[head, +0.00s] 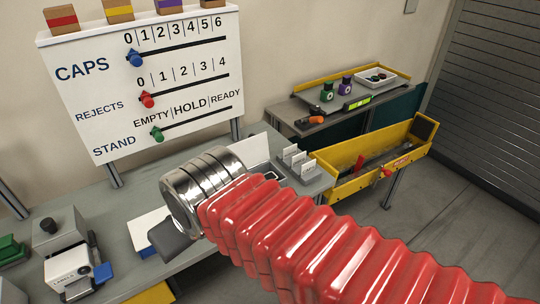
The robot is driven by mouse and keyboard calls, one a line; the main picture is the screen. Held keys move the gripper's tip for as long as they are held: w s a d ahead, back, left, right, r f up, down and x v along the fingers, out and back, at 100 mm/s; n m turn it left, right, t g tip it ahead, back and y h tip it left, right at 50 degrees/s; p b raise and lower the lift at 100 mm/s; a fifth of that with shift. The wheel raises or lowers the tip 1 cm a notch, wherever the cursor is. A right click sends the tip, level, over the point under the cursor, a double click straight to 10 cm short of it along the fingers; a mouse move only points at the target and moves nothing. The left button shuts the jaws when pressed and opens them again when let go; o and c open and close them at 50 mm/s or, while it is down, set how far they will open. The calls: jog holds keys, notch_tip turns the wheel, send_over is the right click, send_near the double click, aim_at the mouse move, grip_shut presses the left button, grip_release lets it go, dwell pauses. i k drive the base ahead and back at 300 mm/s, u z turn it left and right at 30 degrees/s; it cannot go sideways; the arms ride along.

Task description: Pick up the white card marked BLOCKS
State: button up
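Several small white cards (298,158) stand upright in a grey holder (310,176) on the bench, right of my wrist. Their marks are too small to read, so I cannot tell which one says BLOCKS. My arm, in red bellows, crosses the view from the lower right to a metal wrist. My gripper (172,240) shows only as a dark part below the wrist, left of the card holder and apart from it. Its fingertips are not clear. A white sheet or panel (252,150) is partly hidden behind the wrist.
A white board (140,80) with sliders stands behind the bench (125,200). A label device (72,270) is at the lower left. A white-topped item (147,226) lies by the gripper. A yellow bin (345,182) and a side table (290,108) are at the right.

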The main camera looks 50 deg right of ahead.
aim_at(291, 151)
jog(key=u, duration=1)
jog(key=k, duration=1.6)
jog(key=z, duration=0.35)
jog(key=i, duration=1)
jog(key=z, duration=0.05)
